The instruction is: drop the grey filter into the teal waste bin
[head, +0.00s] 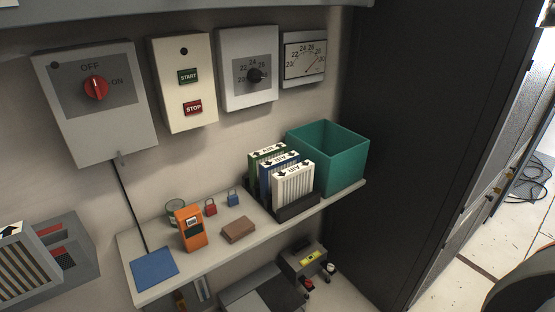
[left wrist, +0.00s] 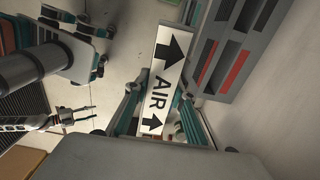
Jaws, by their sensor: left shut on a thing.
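The grey filter (head: 22,268), a pleated panel in a grey frame with an arrow on its white top edge, is at the far left of the head view. In the left wrist view its white AIR label (left wrist: 160,85) lies between the teal fingers of my left gripper (left wrist: 157,108), which is shut on it. The left gripper is outside the head view. The teal waste bin (head: 345,160) stands at the shelf's right end, open at the top; its floor is hidden. My right gripper (left wrist: 90,112) shows at the left of the wrist view, fingers apart and empty.
A grey slotted housing (head: 75,262) is right beside the filter. The shelf (head: 205,262) carries a black rack (head: 298,208) with several filters left of the bin, an orange meter (head: 191,228), small padlocks, a brown block (head: 238,230) and a blue mat (head: 154,268). Control boxes hang above.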

